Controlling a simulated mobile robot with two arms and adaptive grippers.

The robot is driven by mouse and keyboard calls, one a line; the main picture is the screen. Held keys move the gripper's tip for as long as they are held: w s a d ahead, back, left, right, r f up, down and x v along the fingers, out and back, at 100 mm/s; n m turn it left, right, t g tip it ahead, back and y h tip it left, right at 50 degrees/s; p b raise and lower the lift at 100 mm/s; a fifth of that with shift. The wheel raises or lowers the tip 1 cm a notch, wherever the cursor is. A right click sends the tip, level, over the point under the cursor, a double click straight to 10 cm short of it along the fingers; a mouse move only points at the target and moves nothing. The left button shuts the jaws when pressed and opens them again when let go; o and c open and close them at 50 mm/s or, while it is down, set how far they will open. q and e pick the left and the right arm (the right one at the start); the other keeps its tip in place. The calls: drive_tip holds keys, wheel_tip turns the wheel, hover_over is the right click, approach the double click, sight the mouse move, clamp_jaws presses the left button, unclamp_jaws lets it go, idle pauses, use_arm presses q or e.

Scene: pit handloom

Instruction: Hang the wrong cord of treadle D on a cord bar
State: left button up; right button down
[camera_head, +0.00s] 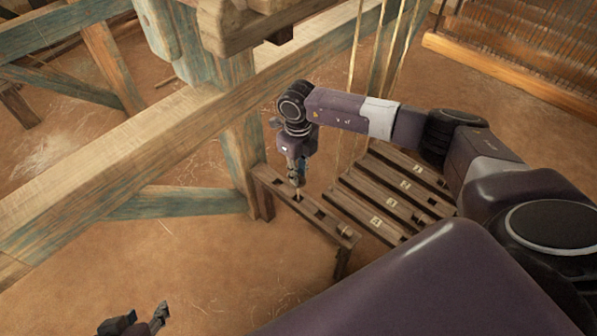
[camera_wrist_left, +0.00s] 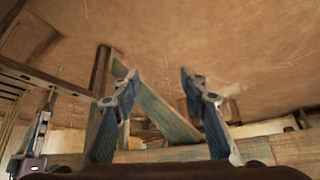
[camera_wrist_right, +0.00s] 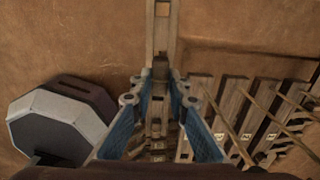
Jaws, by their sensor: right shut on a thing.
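My right gripper (camera_head: 298,184) points down just above a slotted wooden cord bar (camera_head: 333,221) on short posts. It is shut on a thin cord, of which a small pale bit (camera_head: 298,196) shows under the fingertips at the bar. I cannot tell whether the cord sits in a slot. In the right wrist view the fingertips (camera_wrist_right: 158,76) are close together over the bar (camera_wrist_right: 161,35). The treadles (camera_head: 395,208) lie to the right of the bar with small pale labels; I cannot read which is D. My left gripper (camera_head: 150,322) is open and empty, as its spread fingers (camera_wrist_left: 160,76) show.
A thick loom beam (camera_head: 130,150) crosses the left side, with a post (camera_head: 240,130) beside the bar. Pale cords (camera_head: 354,60) hang behind my right arm. A wooden frame with threads (camera_head: 530,50) stands at the upper right.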

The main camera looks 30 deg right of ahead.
sight(298, 187)
drive_tip(key=shift+f+b, duration=0.3)
drive_tip(key=shift+f, duration=0.25)
drive_tip(key=shift+f+b, duration=0.35)
drive_tip(key=shift+f, duration=0.15)
drive_tip(key=shift+f+b, duration=0.3)
drive_tip(key=shift+f, duration=0.15)
use_arm(q)
drive_tip(key=shift+w+d+r+t+h, duration=0.45)
drive_tip(key=shift+w+d+r+t, duration=1.05)
drive_tip(key=shift+w+r, duration=1.25)
drive_tip(key=shift+w+d+r+t+h, duration=0.45)
drive_tip(key=shift+w+d+r+t, duration=0.65)
drive_tip(key=shift+w+r+t, duration=1.25)
use_arm(e)
drive_tip(key=shift+f+b, duration=0.4)
drive_tip(key=shift+f, duration=0.2)
drive_tip(key=shift+f+b, duration=0.5)
drive_tip(key=shift+f, duration=0.6)
drive_tip(key=shift+f+b, duration=0.6)
drive_tip(key=shift+b, duration=0.05)
use_arm(q)
wheel_tip(298, 187, up, 16)
drive_tip(key=t+h, duration=0.3)
drive_tip(key=t, duration=0.4)
drive_tip(key=shift+w+m+b, duration=0.3)
drive_tip(key=shift+w, duration=0.1)
use_arm(e)
drive_tip(key=shift+f, duration=0.45)
use_arm(q)
drive_tip(key=shift+d, duration=0.1)
